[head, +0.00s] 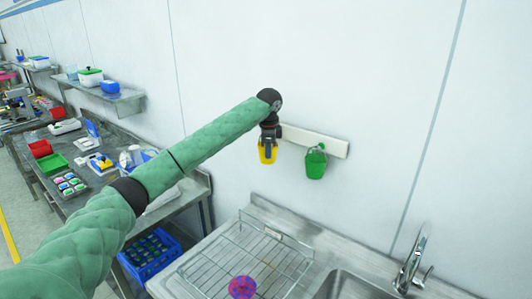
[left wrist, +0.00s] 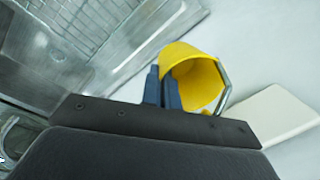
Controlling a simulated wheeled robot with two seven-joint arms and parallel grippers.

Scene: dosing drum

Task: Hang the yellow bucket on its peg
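The yellow bucket (head: 268,153) hangs below my left gripper (head: 268,136), in front of the wall near the left end of the white peg rail (head: 318,142). In the left wrist view the bucket (left wrist: 205,65) is tilted, with its open mouth partly facing the camera and its grey handle at the right. The dark blue fingers of the left gripper (left wrist: 162,90) are close together at the bucket's near rim and appear shut on it. The bucket's own peg cannot be made out. My right gripper is out of view.
A green bucket (head: 316,164) hangs at the rail's right part. Below are a steel sink (head: 345,286) with a tap (head: 411,262) and a wire rack (head: 222,262) holding a pink-purple object (head: 242,287). A cluttered bench (head: 85,145) stands left. The wall around the rail is clear.

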